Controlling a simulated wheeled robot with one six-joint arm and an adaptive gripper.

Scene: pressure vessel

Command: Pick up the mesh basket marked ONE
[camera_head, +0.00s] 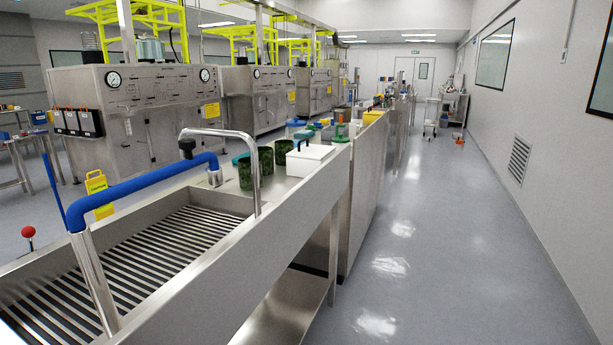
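No basket with a readable ONE mark shows in the head view. On the steel counter beyond the sink stand a few dark green, round containers. One is at the front (248,172), one just behind it (266,160) and one further right (284,151). Their sides look textured, but I cannot tell whether they are mesh, and no lettering on them is legible. My gripper and arm are not in view.
A steel sink (160,225) with a slatted bottom, a blue-sleeved pipe (145,192) and a curved steel tap fills the near left. A white box (308,158) stands on the counter. Large steel cabinets (135,95) line the left.

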